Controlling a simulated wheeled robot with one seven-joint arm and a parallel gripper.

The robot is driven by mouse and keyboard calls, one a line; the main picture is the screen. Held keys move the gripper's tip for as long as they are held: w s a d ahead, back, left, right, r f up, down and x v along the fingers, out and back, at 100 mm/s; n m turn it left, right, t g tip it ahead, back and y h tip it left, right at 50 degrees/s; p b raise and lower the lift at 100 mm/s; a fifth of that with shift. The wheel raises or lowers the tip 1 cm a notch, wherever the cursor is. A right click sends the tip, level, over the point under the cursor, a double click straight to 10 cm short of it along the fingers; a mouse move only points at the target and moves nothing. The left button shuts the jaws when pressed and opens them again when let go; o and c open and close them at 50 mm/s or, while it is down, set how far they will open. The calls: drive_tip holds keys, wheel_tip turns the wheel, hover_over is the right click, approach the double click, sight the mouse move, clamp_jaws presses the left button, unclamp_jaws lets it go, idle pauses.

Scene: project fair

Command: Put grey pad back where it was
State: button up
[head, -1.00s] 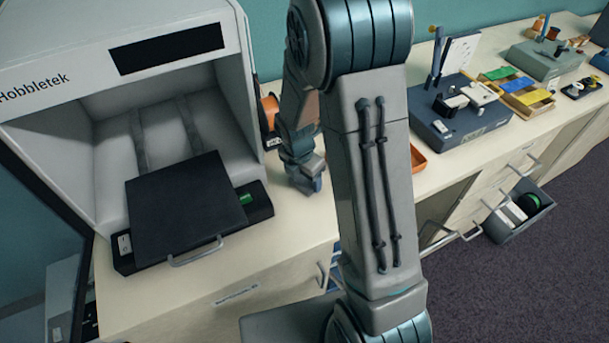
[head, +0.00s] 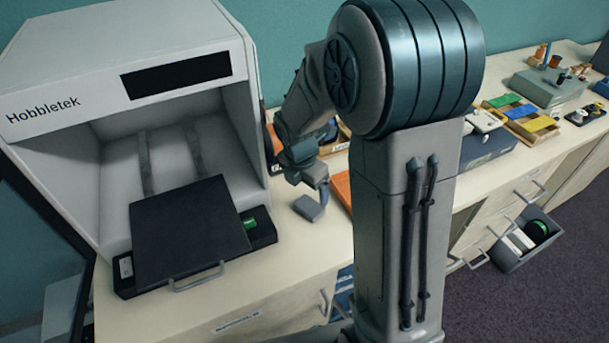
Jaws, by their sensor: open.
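My gripper (head: 314,190) is just above the counter, right of the white Hobbletek machine (head: 60,105). Its jaws look open, but they are small in the picture. A small flat grey piece (head: 309,208) shows directly below the jaws, close to the counter top. It may be the grey pad; I cannot tell whether it rests on the counter or touches a finger. My arm hides part of the counter to the right.
The machine's dark plate (head: 190,232) with a handle sits at its front. An orange tray (head: 342,188) is right of my gripper. An open drawer (head: 527,240) juts out at the right with white and green items. Several coloured bins (head: 528,118) stand farther along the counter.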

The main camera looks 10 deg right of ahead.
drive_tip(key=s+r+m+t, duration=0.1)
drive_tip(key=s+r+m, duration=0.5)
drive_tip(key=m, duration=0.6)
drive_tip(key=s+d+r+m+t+y, duration=0.1)
drive_tip(key=s+r+m, duration=0.6)
drive_tip(key=s+m, duration=0.4)
drive_tip(key=shift+s+r+m+t, duration=0.25)
drive_tip(key=shift+m+t, duration=0.05)
drive_tip(key=shift+m, duration=0.6)
